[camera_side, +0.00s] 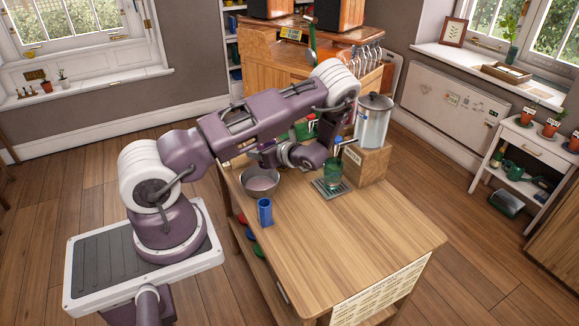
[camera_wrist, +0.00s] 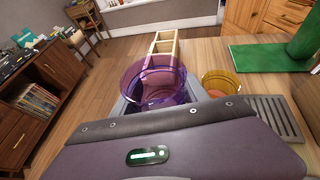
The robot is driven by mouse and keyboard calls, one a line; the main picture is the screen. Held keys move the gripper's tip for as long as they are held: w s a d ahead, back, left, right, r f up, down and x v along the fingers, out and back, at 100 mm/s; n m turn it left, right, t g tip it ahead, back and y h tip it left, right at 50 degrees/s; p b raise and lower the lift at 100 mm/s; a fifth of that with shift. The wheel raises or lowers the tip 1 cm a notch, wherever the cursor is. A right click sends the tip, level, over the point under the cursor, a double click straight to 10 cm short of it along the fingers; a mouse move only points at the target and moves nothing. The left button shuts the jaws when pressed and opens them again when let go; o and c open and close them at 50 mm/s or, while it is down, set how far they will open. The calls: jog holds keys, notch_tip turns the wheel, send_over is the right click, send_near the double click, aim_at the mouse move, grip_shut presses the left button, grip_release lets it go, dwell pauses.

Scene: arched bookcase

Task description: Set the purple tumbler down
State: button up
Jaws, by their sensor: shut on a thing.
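The purple tumbler (camera_wrist: 155,82) is see-through and shows in the wrist view, just beyond the hand, with its open rim up. My gripper (camera_side: 262,158) is shut on it; grey finger parts show at its sides in the wrist view. In the side view my gripper is low over the far left part of the wooden table (camera_side: 340,240), behind the metal bowl (camera_side: 261,185). I cannot make out the tumbler there, and I cannot tell whether its base touches anything.
An amber tumbler (camera_wrist: 222,84) stands close right of the purple one in the wrist view, with a green mat (camera_wrist: 268,57) beyond. The table's front right is clear.

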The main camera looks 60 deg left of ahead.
jog(key=w+d+r+m+t, duration=0.3)
jog(key=w+d+r, duration=0.1)
jog(key=d, duration=0.4)
jog(key=w+d+r+m+t, duration=0.25)
jog(key=w+d+r, duration=0.2)
jog(key=d, duration=0.45)
jog(key=d+r+m+t+h, duration=0.1)
jog(key=d+r+m+t, duration=0.15)
jog(key=d, duration=0.45)
jog(key=d+r+m+t+h, duration=0.1)
jog(key=d+r+m+t, duration=0.15)
jog(key=d, duration=0.55)
jog(key=w+a+f+n+g+y, duration=0.1)
jog(key=w+a+f, duration=0.2)
jog(key=a+f, duration=0.3)
jog(key=w+a+f+n+g, duration=0.1)
jog(key=w+a+f+n, duration=0.15)
jog(key=a+f, duration=0.35)
jog(key=f, duration=1)
jog(key=shift+a, duration=0.4)
jog(key=o, duration=1.6)
jog(key=shift+f, duration=0.1)
jog(key=shift+c, duration=0.2)
